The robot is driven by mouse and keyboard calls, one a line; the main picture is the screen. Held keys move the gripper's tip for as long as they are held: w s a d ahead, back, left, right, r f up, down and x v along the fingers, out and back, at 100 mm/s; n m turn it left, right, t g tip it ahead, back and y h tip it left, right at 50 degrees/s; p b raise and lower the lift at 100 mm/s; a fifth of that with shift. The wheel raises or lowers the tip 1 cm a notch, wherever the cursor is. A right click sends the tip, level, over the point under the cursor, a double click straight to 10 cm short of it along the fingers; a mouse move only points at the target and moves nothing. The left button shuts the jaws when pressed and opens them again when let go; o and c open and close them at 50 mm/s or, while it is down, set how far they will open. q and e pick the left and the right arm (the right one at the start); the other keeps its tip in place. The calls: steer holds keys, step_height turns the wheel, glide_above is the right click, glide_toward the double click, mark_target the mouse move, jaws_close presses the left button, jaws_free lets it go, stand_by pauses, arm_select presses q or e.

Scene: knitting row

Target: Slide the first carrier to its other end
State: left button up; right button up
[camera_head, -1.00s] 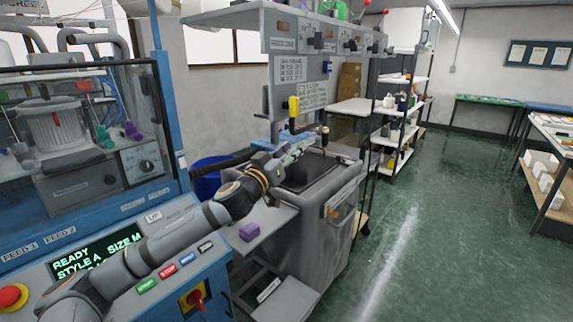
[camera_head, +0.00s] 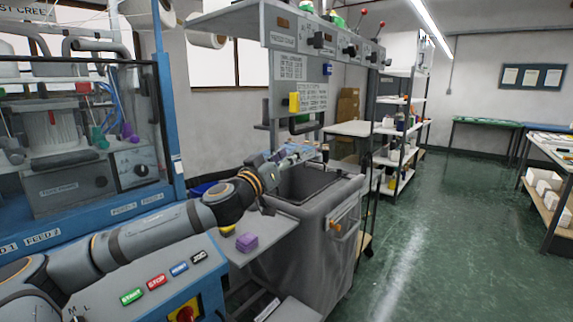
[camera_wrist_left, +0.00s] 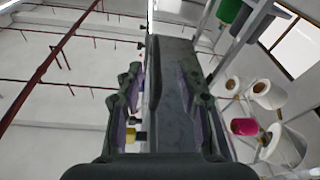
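A yellow block (camera_head: 294,102) sits on the lower left part of the upright grey panel (camera_head: 312,92), and a blue block (camera_head: 327,69) sits higher at its right edge. I cannot tell for certain which part is the first carrier. My left gripper (camera_head: 308,154) is below the panel, above the grey bin-like housing, apart from both blocks. In the left wrist view its fingers (camera_wrist_left: 160,88) stand apart with nothing held between them; a dark grey slab shows behind the gap. A small yellow part (camera_wrist_left: 140,135) shows beside the left finger, partly hidden. My right gripper is not in view.
A purple block (camera_head: 247,242) lies on the small grey shelf below my arm. The blue control console (camera_head: 175,300) and glass-fronted machine (camera_head: 60,180) stand at left. Shelving (camera_head: 400,150) stands behind the panel. The green floor at right is clear.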

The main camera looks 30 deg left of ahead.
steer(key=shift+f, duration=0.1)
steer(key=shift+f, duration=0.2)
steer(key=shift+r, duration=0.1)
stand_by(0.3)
